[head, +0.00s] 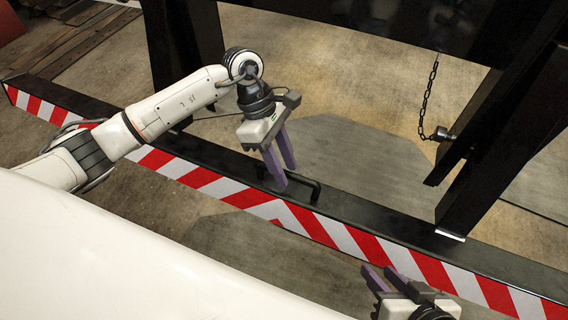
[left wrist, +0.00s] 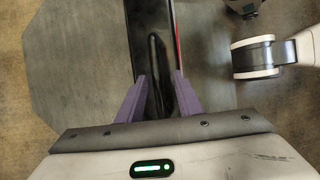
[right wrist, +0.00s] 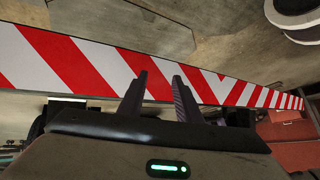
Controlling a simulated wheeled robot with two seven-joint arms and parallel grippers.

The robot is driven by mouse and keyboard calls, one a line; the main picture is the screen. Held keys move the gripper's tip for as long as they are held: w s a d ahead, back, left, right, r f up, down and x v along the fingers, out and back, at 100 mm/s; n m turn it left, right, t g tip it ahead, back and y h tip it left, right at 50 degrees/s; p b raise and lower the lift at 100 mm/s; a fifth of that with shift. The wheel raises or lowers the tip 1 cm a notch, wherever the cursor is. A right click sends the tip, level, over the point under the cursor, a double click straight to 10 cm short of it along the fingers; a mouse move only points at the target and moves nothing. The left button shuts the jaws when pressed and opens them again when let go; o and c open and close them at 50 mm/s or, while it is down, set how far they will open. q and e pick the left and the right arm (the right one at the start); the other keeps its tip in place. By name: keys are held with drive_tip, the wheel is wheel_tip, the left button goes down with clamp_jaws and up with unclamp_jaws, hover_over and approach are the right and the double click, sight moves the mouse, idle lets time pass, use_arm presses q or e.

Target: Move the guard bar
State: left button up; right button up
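The guard bar (head: 345,212) is a long black beam with a red and white striped front face, running from upper left to lower right in the head view. A black handle (head: 305,190) stands on its top near the middle. My left gripper (head: 280,176) is open above the bar at the handle. In the left wrist view the handle (left wrist: 157,75) lies between the two purple fingers, with a gap on each side. My right gripper (head: 374,279) is open and empty in front of the striped face. The striped face (right wrist: 110,68) fills the right wrist view beyond its fingers.
Black posts (head: 500,150) of a frame stand behind the bar at right. A chain (head: 428,98) with a pin (head: 442,134) hangs there. Dark planks (head: 75,35) lie at upper left. Bare concrete floor (head: 350,150) lies behind the bar.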

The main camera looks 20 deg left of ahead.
use_arm(q)
drive_tip(key=shift+r, duration=0.15)
use_arm(e)
drive_tip(key=shift+w+r, duration=0.1)
drive_tip(key=shift+r, duration=0.05)
